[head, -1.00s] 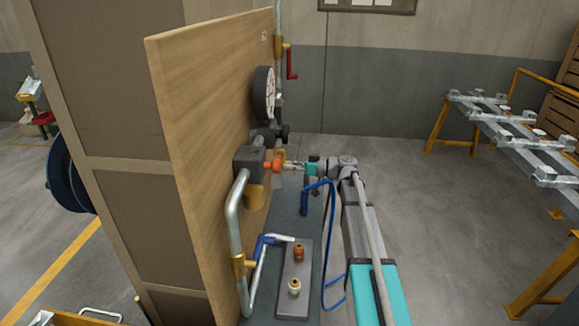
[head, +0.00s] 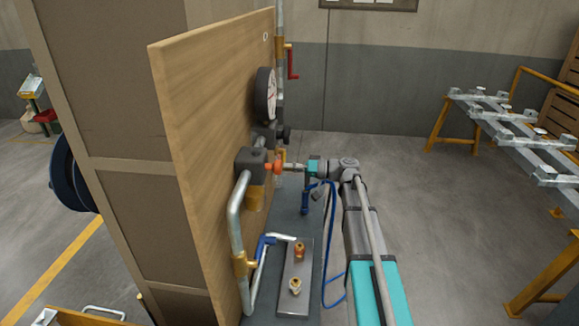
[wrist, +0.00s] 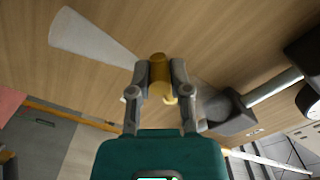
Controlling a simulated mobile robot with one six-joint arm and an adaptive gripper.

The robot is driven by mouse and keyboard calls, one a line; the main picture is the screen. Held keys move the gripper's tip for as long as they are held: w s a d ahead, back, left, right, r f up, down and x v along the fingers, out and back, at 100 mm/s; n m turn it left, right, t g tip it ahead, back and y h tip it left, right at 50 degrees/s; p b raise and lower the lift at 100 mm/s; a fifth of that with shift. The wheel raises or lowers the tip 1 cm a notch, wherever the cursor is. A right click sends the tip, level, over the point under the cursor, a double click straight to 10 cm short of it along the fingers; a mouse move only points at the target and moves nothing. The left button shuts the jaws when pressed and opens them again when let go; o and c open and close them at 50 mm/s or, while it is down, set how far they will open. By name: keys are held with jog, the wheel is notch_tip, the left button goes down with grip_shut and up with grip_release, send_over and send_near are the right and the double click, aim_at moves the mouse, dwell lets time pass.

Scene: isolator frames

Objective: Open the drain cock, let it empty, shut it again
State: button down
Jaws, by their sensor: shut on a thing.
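A brass-yellow cylindrical piece (wrist: 159,70), which looks like the drain cock's handle, sits between my fingertips in the wrist view. My gripper (wrist: 160,80) is shut on it, one finger on each side. In the head view my gripper (head: 288,167) reaches in from the right, beside an orange part (head: 272,167) in front of a dark grey block (head: 249,163) on the wooden panel. A pale, translucent cone (wrist: 90,35) widens leftward behind my fingers; I cannot tell whether it is outflow. The cock's body and outlet are mostly hidden.
The wooden panel (head: 210,130) carries a round gauge (head: 265,93), a bent grey pipe (head: 236,215) and a red-handled valve (head: 293,62). A blue hose (head: 327,260) loops near my arm.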

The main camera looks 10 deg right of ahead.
jog(key=shift+s+a+r+m+p, duration=0.2)
jog(key=shift+r+m+p, duration=0.45)
jog(key=shift+m, duration=1)
jog(key=shift+s+r+m+p, duration=0.35)
jog(key=shift+r+m+p, duration=0.3)
jog(key=shift+m, duration=1.05)
jog(key=shift+s+a+r+m+p, duration=0.1)
jog(key=shift+s+r+m+p, duration=0.35)
jog(key=shift+m, duration=1.2)
jog(key=shift+w+r, duration=0.2)
jog(key=shift+r, duration=0.05)
jog(key=c, duration=0.6)
grip_release()
jog(key=shift+o, duration=0.2)
jog(key=shift+d, duration=0.1)
jog(key=v, duration=1.2)
